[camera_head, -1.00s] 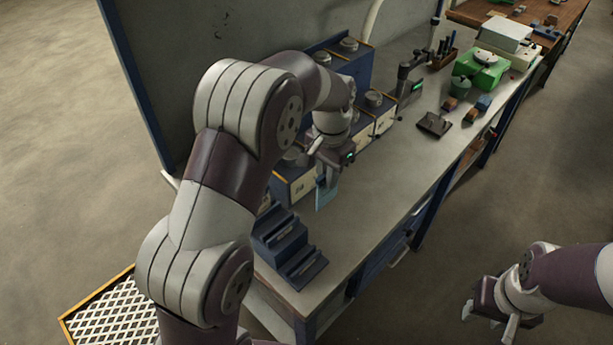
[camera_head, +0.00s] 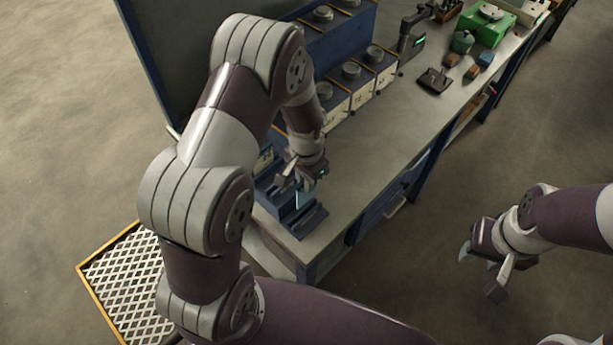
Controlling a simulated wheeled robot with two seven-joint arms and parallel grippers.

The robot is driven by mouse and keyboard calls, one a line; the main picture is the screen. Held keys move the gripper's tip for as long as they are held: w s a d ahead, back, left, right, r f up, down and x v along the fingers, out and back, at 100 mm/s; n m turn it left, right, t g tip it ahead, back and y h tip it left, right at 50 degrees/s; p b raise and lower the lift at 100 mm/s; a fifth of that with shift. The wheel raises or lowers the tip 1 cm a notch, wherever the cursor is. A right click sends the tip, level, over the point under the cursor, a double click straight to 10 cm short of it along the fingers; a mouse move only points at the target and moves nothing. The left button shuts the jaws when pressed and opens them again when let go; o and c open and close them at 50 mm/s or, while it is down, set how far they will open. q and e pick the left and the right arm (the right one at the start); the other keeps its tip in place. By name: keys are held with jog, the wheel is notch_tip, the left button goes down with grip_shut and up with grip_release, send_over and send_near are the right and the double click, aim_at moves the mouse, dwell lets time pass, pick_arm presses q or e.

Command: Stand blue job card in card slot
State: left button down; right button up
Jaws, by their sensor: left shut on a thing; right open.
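The blue job card (camera_head: 303,198) shows as a small pale blue sliver below my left gripper (camera_head: 298,183), which is shut on it. The gripper is over the dark blue stepped stand (camera_head: 308,221) at the near left end of the bench. The card is upright or nearly so, close to the stand's front step; I cannot tell whether it touches the stand or sits in a slot. My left arm and gripper hide part of the stand. My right gripper (camera_head: 481,271) is open and empty, off the bench over the floor.
Drawer boxes with round weights (camera_head: 351,70) line the back of the bench. A dark plate (camera_head: 435,80), small blocks (camera_head: 472,72) and a green device (camera_head: 488,28) stand further away. The bench top (camera_head: 375,140) is clear mid-bench. A mesh platform (camera_head: 125,280) lies at lower left.

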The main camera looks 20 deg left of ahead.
aim_at(307, 197)
pick_arm(q)
jog(key=shift+f+b, duration=1.7)
jog(key=shift+f, duration=0.6)
jog(key=shift+w+f+b, duration=0.1)
jog(key=shift+f+b, duration=1)
jog(key=shift+f, duration=0.6)
jog(key=c, duration=1)
grip_release()
jog(key=shift+c, duration=0.2)
jog(key=shift+r, duration=0.1)
